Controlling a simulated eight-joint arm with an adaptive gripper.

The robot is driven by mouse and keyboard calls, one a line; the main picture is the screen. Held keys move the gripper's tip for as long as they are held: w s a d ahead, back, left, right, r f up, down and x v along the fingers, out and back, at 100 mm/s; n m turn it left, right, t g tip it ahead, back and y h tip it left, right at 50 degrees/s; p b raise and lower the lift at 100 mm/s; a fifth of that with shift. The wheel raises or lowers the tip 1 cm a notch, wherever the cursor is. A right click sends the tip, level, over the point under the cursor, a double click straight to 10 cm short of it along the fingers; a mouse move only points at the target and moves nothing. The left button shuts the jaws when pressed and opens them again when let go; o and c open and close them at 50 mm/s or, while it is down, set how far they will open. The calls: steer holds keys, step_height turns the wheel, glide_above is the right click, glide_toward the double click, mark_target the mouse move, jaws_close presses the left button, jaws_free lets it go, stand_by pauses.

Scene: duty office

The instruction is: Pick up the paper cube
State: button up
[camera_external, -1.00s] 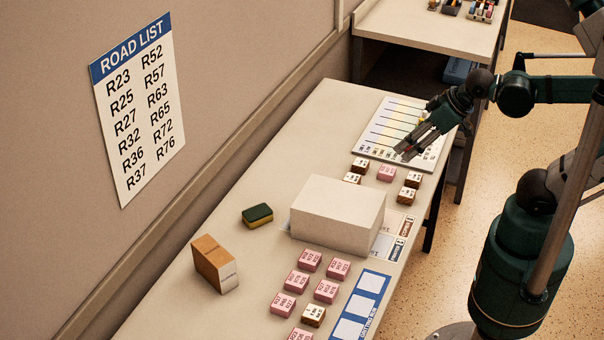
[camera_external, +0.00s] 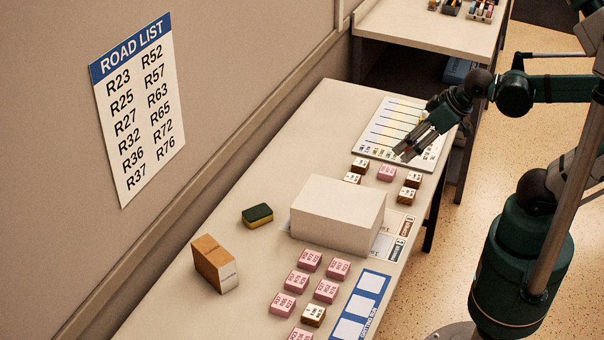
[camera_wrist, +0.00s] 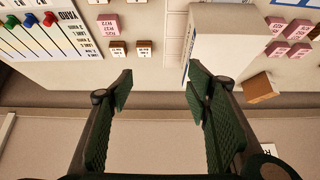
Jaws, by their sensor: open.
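The large plain white block (camera_external: 335,212) on the table could be the paper cube, but nothing marks it as such. It also shows in the wrist view (camera_wrist: 228,48), right of centre. A smaller tan-and-white block (camera_external: 212,262) stands nearer the wall, and its tan side shows in the wrist view (camera_wrist: 261,88). My gripper (camera_external: 404,152) is above the table near the striped board, beyond the white block and apart from it. In the wrist view, my gripper (camera_wrist: 160,82) has its fingers wide apart with nothing between them.
The striped board (camera_external: 375,140) lies at the table's far end. Several pink blocks (camera_external: 297,281) and brown-and-white blocks (camera_external: 409,179) stand in two groups. A green-and-yellow sponge (camera_external: 257,215) lies near the wall. A blue-bordered sheet (camera_external: 360,307) is at the front edge. The far wall side is clear.

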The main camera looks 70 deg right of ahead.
steer(key=shift+w+d+f+m+g+h+p, duration=0.55)
steer(key=shift+w+d+f+m+g, duration=0.4)
steer(key=shift+w+m, duration=0.8)
steer(key=m+g+h+p, duration=0.3)
steer(key=m+g, duration=0.1)
steer(key=m, duration=0.8)
glide_toward(387, 170)
steer(key=shift+w+f+m+g+p, duration=0.35)
steer(key=shift+f+m+g, duration=0.2)
steer(key=shift+m, duration=0.6)
steer(key=shift+b+x, duration=0.35)
steer(key=shift+x, duration=0.95)
steer(key=shift+d, duration=0.15)
steer(key=shift+b+x, duration=0.8)
steer(key=shift+x, duration=1.75)
steer(key=shift+d+h, duration=0.1)
steer(key=shift+h, duration=0.15)
steer(key=c, duration=1)
